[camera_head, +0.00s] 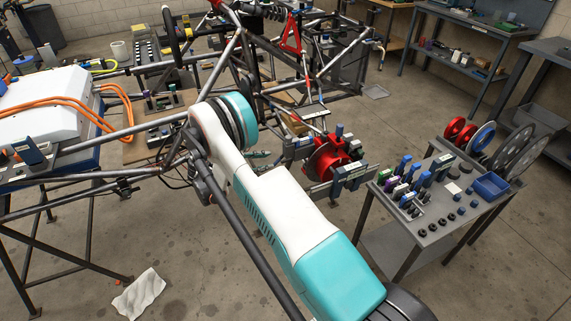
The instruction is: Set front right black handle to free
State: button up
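The tube chassis (217,69) is a dark metal frame across the upper middle. At its near right corner sits a red hub-like part (331,158) with blue and grey pieces around it. I cannot make out a front right black handle for certain; small dark parts near that corner are too small to tell apart. My white and teal arm (285,205) runs from the lower right up to a joint left of the red part and covers some of the chassis. My gripper does not show.
A metal cart (445,214) with tools, knobs and a blue bin (491,186) stands right of the red part. A white battery-like box (40,103) with orange cables is at the left. A white cloth (139,295) lies on the floor. Open floor (420,100) lies behind the cart.

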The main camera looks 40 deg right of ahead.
aim_at(287, 161)
jog(key=a+f+m+h+b, duration=0.1)
jog(key=a+f+m+h, duration=0.2)
jog(key=a+m, duration=0.1)
jog(key=shift+g, duration=0.4)
jog(key=s+d, duration=0.1)
jog(key=d, duration=0.8)
jog(key=s+d+b, duration=0.1)
jog(key=d, duration=0.3)
jog(key=shift+s+d, duration=0.2)
jog(key=shift+s, duration=0.15)
grip_shut()
